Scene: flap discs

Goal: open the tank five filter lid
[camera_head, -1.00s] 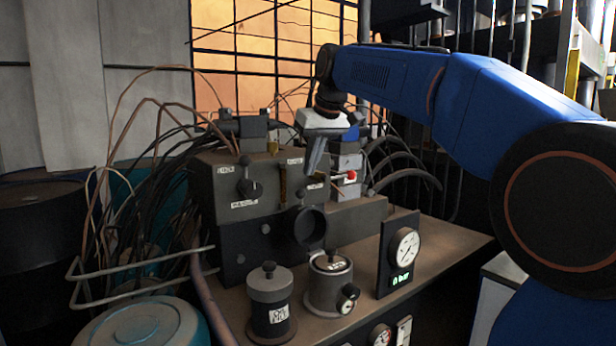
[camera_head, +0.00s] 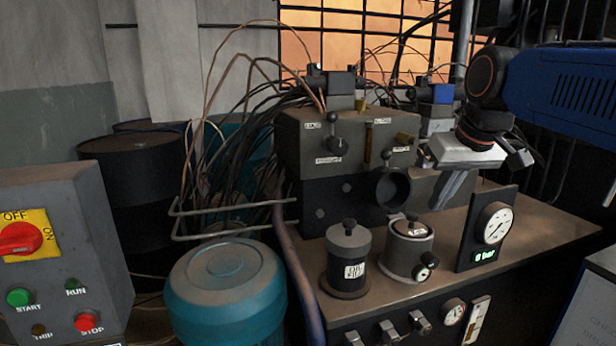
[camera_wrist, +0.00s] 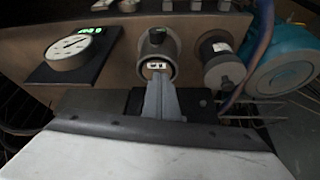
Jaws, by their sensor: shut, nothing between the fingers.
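Two upright canisters stand at the bench front. The left one (camera_head: 348,262) is dark grey with a black knob on its lid and a white label; it also shows in the wrist view (camera_wrist: 218,60). I cannot read which is tank five. My gripper (camera_head: 448,205) is shut and empty, above and right of the right canister in the head view. In the wrist view, the shut fingers (camera_wrist: 160,85) point at the right canister (camera_wrist: 157,45), hiding part of it.
A dial gauge panel (camera_head: 487,228) with a green display stands right of the canisters. A teal drum (camera_head: 226,290), bent rails and a control box (camera_head: 62,255) are at left. Bench space (camera_head: 545,225) is clear at right.

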